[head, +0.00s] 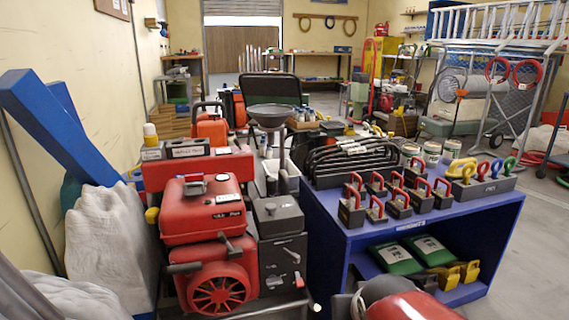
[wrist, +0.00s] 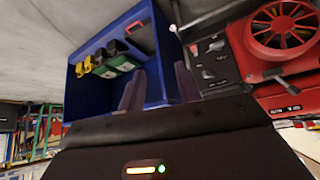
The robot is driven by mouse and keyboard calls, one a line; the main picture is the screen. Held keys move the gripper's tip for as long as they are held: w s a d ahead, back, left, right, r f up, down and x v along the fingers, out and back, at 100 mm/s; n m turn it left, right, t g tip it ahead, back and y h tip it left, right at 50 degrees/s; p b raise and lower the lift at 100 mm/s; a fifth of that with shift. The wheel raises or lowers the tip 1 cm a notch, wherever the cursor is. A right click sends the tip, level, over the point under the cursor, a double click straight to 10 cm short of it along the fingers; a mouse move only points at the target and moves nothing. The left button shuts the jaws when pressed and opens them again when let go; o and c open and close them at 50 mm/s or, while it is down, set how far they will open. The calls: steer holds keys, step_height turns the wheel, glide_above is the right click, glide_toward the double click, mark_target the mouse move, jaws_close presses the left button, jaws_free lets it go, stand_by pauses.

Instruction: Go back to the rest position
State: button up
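My gripper (wrist: 159,88) shows in the wrist view with its two dark fingers apart and nothing between them. The wrist view is turned over, so the floor lies at the top left. Beyond the fingers are the blue shelf unit (wrist: 158,83) and the red engine machine (wrist: 284,62) with its round fan cover. The fingers overlap these in the picture; I cannot tell how far apart they are in depth. The gripper's fingers do not show in the head view.
In the head view the red machine (head: 205,213) stands close ahead, beside the blue shelf unit (head: 330,240) carrying red-handled blocks (head: 398,203). White sacks (head: 108,245) and blue beams (head: 50,130) crowd the left wall. Open floor (head: 535,235) lies at right.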

steer(key=s+d+r+g+p, duration=0.15)
steer(key=s+r, duration=0.35)
steer(key=s, duration=0.7)
step_height(320, 180, up, 12)
steer(key=p, duration=1.1)
steer(key=shift+w+d+f+n+p, duration=0.2)
steer(key=shift+w+f+n+p, duration=0.1)
steer(key=shift+w, duration=0.1)
